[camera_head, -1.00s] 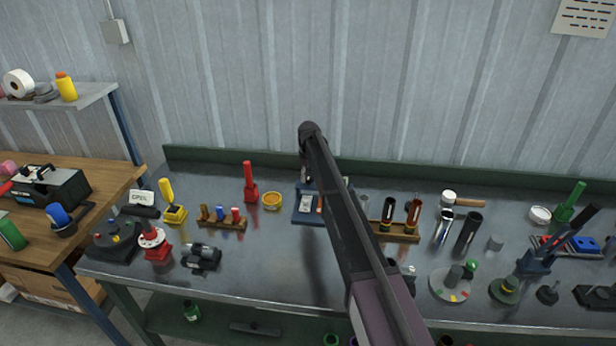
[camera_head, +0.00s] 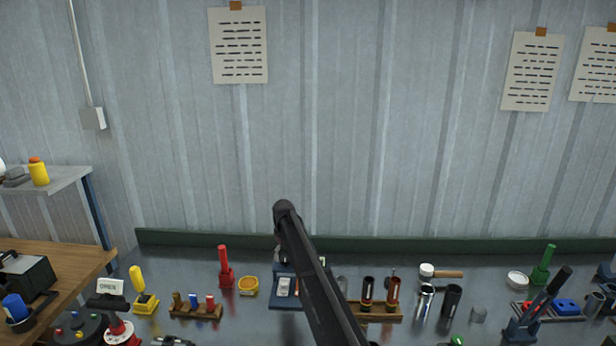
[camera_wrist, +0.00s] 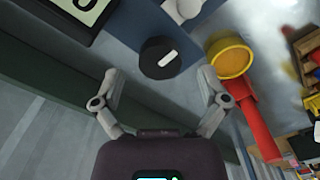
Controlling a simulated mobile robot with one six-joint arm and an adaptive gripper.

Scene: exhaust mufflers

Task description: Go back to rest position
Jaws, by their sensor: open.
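My gripper (camera_wrist: 158,76) is open in the wrist view, its two grey fingers spread apart with nothing held between them. A black round knob with a white mark (camera_wrist: 162,57) appears beyond the fingertips, apart from them as far as I can tell. In the head view my dark arm reaches up from the bottom edge over the metal bench (camera_head: 240,328). Its upper end stands in front of a blue-grey plate (camera_head: 287,302), and the gripper fingers are hidden there.
A yellow round dish (camera_head: 248,285) and a red upright tool (camera_head: 225,267) stand left of the arm; they also show in the wrist view as the dish (camera_wrist: 230,60) and tool (camera_wrist: 252,115). Right is a wooden rack (camera_head: 378,313) with tubes.

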